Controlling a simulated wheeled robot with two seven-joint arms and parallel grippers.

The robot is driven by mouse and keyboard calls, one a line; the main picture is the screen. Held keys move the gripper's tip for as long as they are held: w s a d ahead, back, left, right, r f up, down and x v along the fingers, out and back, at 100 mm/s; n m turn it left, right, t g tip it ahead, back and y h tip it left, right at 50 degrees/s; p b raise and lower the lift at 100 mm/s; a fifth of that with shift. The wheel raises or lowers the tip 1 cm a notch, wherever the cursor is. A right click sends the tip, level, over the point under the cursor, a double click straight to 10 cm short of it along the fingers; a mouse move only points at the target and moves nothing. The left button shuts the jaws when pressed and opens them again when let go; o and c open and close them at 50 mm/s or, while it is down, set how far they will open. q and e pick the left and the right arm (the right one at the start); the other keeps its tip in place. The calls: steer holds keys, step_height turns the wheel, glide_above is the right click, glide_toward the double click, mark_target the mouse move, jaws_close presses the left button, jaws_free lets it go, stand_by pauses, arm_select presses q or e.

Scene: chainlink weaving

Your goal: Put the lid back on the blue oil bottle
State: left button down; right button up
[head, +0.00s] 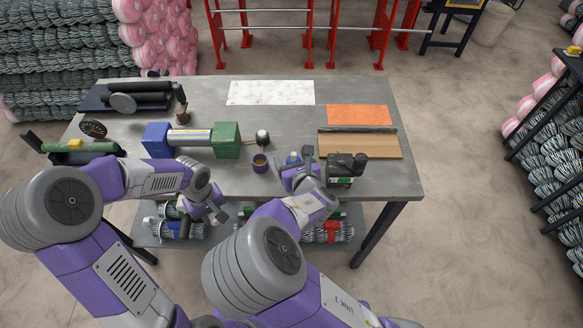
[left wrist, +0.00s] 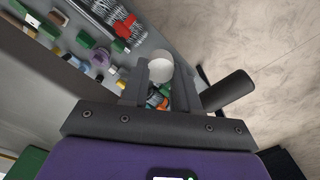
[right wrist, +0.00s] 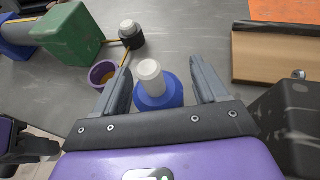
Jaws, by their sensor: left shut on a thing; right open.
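The blue oil bottle (right wrist: 158,96) stands upright on the table with a pale round top (right wrist: 149,70). It also shows in the head view (head: 292,158), partly hidden by my right gripper. My right gripper (right wrist: 165,78) is open, with one finger on each side of the bottle. My left gripper (head: 219,213) is in front of the table's near edge, above the lower shelf. In the left wrist view it is shut on a pale round piece (left wrist: 160,64). Whether this is the lid I cannot tell. A dark cylinder (left wrist: 229,91) shows beside its right finger.
A purple cup (head: 260,162) and a white-topped dark pot (head: 262,137) stand left of the bottle. A dark block-like tool (head: 344,167) stands close on the right. Green and blue blocks (head: 226,139) lie farther left. The lower shelf holds several coils and tools.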

arm_select(q)
steer(key=shift+s, duration=0.1)
arm_select(e)
steer(key=shift+s+r, duration=0.1)
steer(key=shift+s, duration=0.05)
steer(key=c, duration=1.1)
arm_select(q)
steer(key=shift+r, duration=0.1)
